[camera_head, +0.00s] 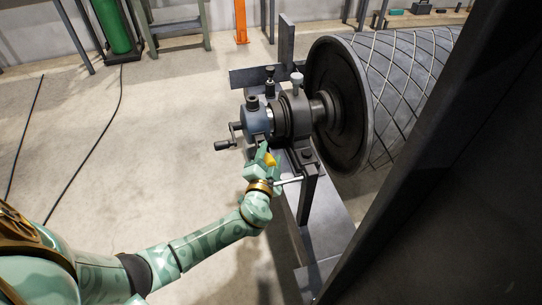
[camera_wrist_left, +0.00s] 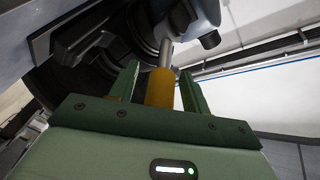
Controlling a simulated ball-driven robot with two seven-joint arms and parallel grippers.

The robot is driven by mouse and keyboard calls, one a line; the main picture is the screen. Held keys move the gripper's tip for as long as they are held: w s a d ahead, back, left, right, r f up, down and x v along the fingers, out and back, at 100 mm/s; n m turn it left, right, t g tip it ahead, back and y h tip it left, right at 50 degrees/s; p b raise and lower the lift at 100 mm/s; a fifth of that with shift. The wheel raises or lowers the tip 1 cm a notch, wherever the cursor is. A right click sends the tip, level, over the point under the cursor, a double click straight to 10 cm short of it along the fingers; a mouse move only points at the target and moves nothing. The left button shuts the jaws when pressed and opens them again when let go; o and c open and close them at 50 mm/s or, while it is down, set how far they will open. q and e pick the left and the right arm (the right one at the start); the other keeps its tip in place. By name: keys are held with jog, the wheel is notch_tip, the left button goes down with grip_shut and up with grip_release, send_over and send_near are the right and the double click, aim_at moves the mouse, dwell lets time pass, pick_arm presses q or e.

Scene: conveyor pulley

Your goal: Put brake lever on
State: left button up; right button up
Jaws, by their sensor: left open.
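The brake lever is a rod with a yellow grip. In the head view its yellow grip (camera_head: 270,159) shows just below the blue-grey housing at the pulley's shaft end. In the left wrist view the yellow grip (camera_wrist_left: 160,88) stands between my fingers, and its bare metal rod runs up toward the blue-grey housing (camera_wrist_left: 200,12). My left gripper (camera_head: 266,153) is open, with one finger on each side of the grip; a gap shows on the right side. It also shows in the left wrist view (camera_wrist_left: 161,85). My right gripper is in neither view.
The blue-grey housing (camera_head: 257,118) has a small crank handle (camera_head: 222,145) sticking out left. A bearing block (camera_head: 291,113) carries the shaft of the large pulley drum (camera_head: 398,75). A grey steel frame (camera_head: 325,212) stands below.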

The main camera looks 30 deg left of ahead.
pick_arm(q)
jog(key=shift+w+a, duration=0.1)
jog(key=shift+w, duration=0.1)
grip_shut()
jog(key=shift+r, duration=0.15)
